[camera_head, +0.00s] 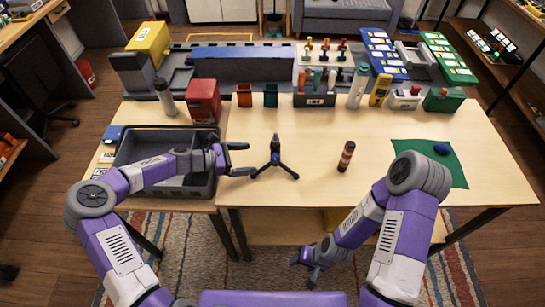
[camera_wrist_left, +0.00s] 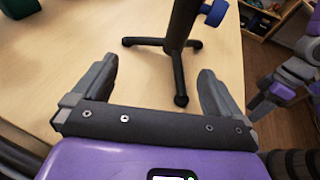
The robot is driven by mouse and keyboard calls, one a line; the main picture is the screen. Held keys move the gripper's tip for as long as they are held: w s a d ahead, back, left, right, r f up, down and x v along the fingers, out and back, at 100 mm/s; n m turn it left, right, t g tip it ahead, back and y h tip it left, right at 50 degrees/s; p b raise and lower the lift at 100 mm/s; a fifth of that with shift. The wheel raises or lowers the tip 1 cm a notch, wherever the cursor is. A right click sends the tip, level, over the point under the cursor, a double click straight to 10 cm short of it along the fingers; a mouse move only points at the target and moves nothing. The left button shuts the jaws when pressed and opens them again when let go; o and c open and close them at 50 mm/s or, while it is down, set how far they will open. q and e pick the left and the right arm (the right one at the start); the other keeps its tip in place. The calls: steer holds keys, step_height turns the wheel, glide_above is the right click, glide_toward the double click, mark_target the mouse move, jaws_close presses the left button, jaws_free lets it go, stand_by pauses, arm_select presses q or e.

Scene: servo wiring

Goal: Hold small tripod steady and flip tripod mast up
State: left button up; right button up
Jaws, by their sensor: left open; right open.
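The small black tripod (camera_head: 275,158) stands on the table near its front edge, legs spread and its dark central post pointing up. It also shows in the left wrist view (camera_wrist_left: 178,45), beyond the fingers, with a blue knob (camera_wrist_left: 215,13) on its side. My left gripper (camera_head: 246,159) is open, just left of the tripod; in the wrist view its fingers (camera_wrist_left: 158,70) are apart with one leg tip near the gap, and nothing is gripped. My right gripper (camera_head: 305,268) is open and empty, in front of the table edge. Whether the mast is fully raised I cannot tell.
A dark grey bin (camera_head: 125,158) lies under my left arm. A red-and-black striped cylinder (camera_head: 346,156) stands right of the tripod. A green mat (camera_head: 425,155) lies further right. Boxes, bottles and tools line the back. The table around the tripod is clear.

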arm_select(q)
steer(key=b+x, duration=0.3)
steer(key=x, duration=0.5)
steer(key=shift+s+d, duration=0.1)
steer(key=shift+d, duration=0.1)
steer(key=shift+x, duration=0.75)
arm_select(e)
steer(key=shift+f, duration=1.75)
arm_select(q)
steer(key=c, duration=1.5)
steer(key=shift+c, duration=0.2)
arm_select(e)
steer(key=shift+c, duration=0.5)
